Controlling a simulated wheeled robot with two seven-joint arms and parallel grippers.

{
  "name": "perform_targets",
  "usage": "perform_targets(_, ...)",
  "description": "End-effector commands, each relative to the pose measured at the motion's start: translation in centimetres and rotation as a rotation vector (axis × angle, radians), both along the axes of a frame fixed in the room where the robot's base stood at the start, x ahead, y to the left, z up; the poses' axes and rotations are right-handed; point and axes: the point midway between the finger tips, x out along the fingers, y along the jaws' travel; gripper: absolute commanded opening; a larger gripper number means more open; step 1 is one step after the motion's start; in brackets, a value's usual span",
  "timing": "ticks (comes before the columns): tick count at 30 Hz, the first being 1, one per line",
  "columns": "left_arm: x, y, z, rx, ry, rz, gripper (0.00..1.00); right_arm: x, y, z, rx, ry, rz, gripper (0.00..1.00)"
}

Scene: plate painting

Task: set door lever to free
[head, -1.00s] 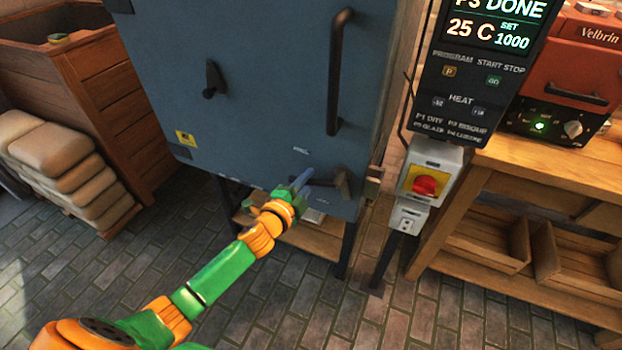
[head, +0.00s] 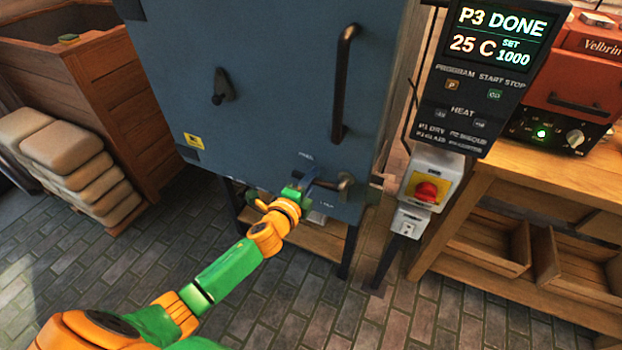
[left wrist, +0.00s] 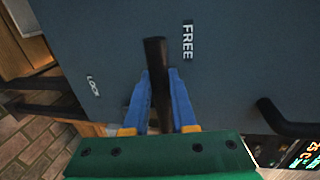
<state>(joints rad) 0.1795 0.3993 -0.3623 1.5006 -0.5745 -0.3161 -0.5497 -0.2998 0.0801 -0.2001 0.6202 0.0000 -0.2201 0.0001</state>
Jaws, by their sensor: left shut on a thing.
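The door lever (head: 332,184) is a dark bar low on the blue-grey kiln door (head: 270,90). It points left from its pivot in the head view. My left gripper (head: 311,180) is shut on it. In the left wrist view the lever (left wrist: 156,62) stands between the two blue fingers of the gripper (left wrist: 160,85). The FREE label (left wrist: 188,40) is close to the right of its tip. The LOCK label (left wrist: 92,85) is farther off to the left. The lever's pivot end is hidden by the gripper in the wrist view. My right gripper is not in view.
A long vertical door handle (head: 343,85) and a small black knob (head: 222,86) are higher on the door. A switch box (head: 432,185) with a red knob and the control panel (head: 490,80) stand to the right. A wooden bench (head: 500,180) is farther right.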

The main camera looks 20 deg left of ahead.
Motion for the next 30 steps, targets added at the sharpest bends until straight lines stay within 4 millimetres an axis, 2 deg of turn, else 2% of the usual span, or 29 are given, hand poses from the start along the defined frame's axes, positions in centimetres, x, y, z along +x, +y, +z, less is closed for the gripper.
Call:
perform_targets(3, 0.1, 0.0, 0.2, 0.003, -0.003, 0.0, 0.0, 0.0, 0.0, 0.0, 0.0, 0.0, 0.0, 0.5)
perform_targets(4, 0.1, 0.1, 0.2, 0.003, -0.003, 0.0, 0.27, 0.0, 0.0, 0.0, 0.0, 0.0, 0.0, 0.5)
perform_targets(7, 0.1, 0.0, 0.1, 0.002, -0.003, 0.001, 0.54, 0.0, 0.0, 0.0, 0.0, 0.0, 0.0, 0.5)
perform_targets(17, -0.2, 0.1, 0.1, 0.001, -0.001, 0.001, 0.55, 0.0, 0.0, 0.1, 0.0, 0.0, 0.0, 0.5)
perform_targets(27, -5.7, 0.2, 1.1, 0.002, -0.001, -0.001, 0.55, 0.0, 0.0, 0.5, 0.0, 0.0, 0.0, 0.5)
perform_targets(30, -6.7, 0.2, 1.4, 0.002, -0.001, 0.0, 0.55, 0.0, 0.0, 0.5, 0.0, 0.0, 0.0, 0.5)
